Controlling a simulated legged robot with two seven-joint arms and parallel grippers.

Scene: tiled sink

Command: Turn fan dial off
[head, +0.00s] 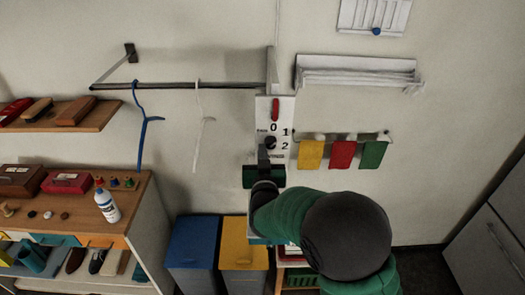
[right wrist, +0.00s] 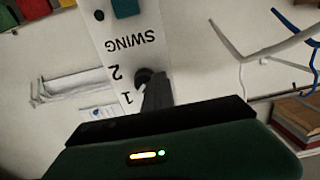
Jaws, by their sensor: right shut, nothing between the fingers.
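The white fan panel (head: 284,106) is on the wall, with a red mark and the labels 0, 1 and 2 around a small black dial (head: 270,142). My right gripper (head: 264,152) is shut and empty, with its fingertips right at the dial's lower edge. In the right wrist view the panel (right wrist: 118,45) appears upside down with SWING, 2 and 1 readable. There the shut fingers (right wrist: 157,80) overlap the dial (right wrist: 144,74) and hide part of it. I cannot tell whether they touch it, or which number it points to. My left gripper is out of view.
A rail with blue (head: 141,130) and white (head: 198,130) hangers is to the left. Yellow, red and green cloths (head: 342,154) hang at right. Blue (head: 194,240) and yellow (head: 243,243) bins stand below. A cabinet (head: 141,212) with a white bottle (head: 107,206) is at left.

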